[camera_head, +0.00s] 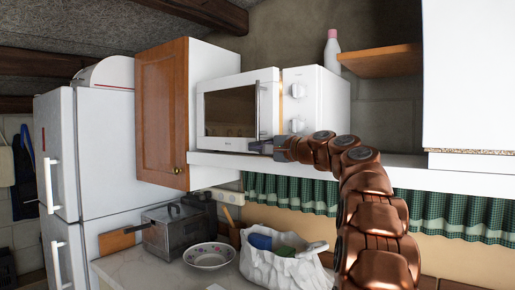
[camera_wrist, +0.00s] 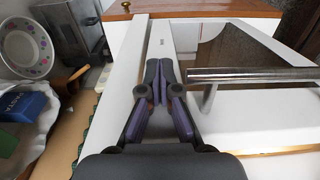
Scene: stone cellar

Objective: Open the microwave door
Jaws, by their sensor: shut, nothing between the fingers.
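The white microwave (camera_head: 316,105) stands on a white wall shelf. Its door (camera_head: 268,94) has a dark window and a vertical metal handle (camera_head: 257,108) on the right side. A thin warm-coloured strip shows between door and control panel, so the door looks slightly ajar. My gripper (camera_head: 260,146) is at the door's lower right, just below the handle. In the wrist view my gripper (camera_wrist: 160,78) is shut and empty, with its fingertips together over the door's lower white edge. The handle (camera_wrist: 250,75) lies to the right of the fingers, outside them. Whether the fingers touch the door is unclear.
A wooden cabinet door (camera_head: 162,110) stands at the microwave's left. The shelf edge (camera_head: 350,176) runs beneath my gripper. A wooden shelf (camera_head: 380,61) with a white bottle (camera_head: 332,52) is at upper right. A bowl (camera_head: 209,256) and a white container (camera_head: 275,268) sit on the counter below.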

